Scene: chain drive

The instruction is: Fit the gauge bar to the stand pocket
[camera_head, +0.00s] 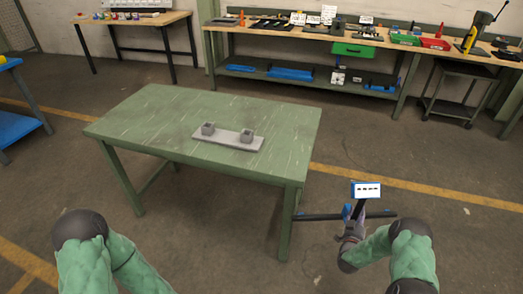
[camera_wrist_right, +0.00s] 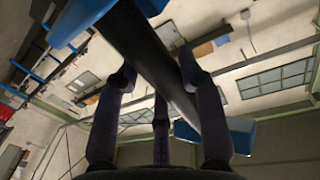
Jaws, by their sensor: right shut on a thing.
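A light grey stand plate (camera_head: 228,139) lies on the green table, with two raised, open square pockets (camera_head: 208,128) on it. My right gripper (camera_head: 350,229) is right of the table, out past its front right leg. In the right wrist view its fingers (camera_wrist_right: 158,85) are shut on a dark bar (camera_wrist_right: 150,50) with blue end pieces, which I take as the gauge bar. In the head view a blue piece (camera_head: 347,211) shows at the gripper, below a white panel with a blue frame (camera_head: 367,190). The bar is apart from the stand. My left gripper is out of view.
The table (camera_head: 150,118) is otherwise bare. A long dark bar (camera_head: 380,215) shows low behind my right gripper; whether it touches anything I cannot tell. A workbench (camera_head: 290,35) with tools stands at the back. A blue shelf unit (camera_head: 20,125) is at the left edge.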

